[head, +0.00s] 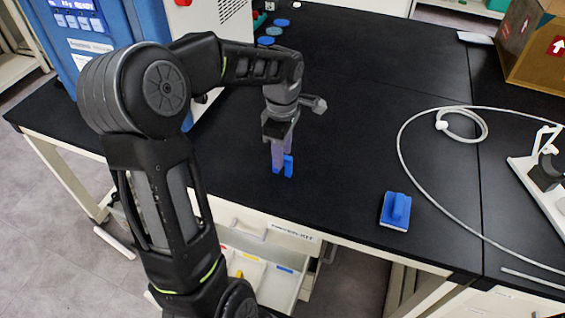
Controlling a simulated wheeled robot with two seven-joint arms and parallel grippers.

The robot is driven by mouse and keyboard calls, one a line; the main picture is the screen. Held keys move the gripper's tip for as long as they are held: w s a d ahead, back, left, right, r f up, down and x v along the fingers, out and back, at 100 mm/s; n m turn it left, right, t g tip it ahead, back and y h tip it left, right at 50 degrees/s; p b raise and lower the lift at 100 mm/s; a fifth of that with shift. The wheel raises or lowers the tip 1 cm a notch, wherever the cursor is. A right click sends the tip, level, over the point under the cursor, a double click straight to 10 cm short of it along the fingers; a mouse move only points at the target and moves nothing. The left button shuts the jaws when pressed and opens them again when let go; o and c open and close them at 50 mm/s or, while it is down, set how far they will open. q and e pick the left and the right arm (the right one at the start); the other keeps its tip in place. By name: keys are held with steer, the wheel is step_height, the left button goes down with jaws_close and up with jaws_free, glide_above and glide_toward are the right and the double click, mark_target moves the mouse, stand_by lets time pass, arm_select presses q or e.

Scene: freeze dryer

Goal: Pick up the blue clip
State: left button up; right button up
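My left gripper (280,155) reaches down to the black table near its front edge, left of the picture's middle. A small bright blue thing, which looks like the blue clip (289,167), is right at its fingertips, close to the tabletop. The fingers partly cover it. I cannot tell whether the fingers are closed on it or only beside it, nor whether it touches the table. My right gripper is not in view.
A blue block with a raised grip and pale base (395,211) lies near the front edge. A white tube (402,140) curls on the right, beside a white stand (540,190). A cardboard box (535,50) stands back right. An open drawer (265,275) is below. The table middle is clear.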

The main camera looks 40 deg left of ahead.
arm_select(q)
step_height(320, 180, down, 4)
steer(key=shift+f, duration=0.15)
stand_by(0.6)
jaws_close()
stand_by(0.4)
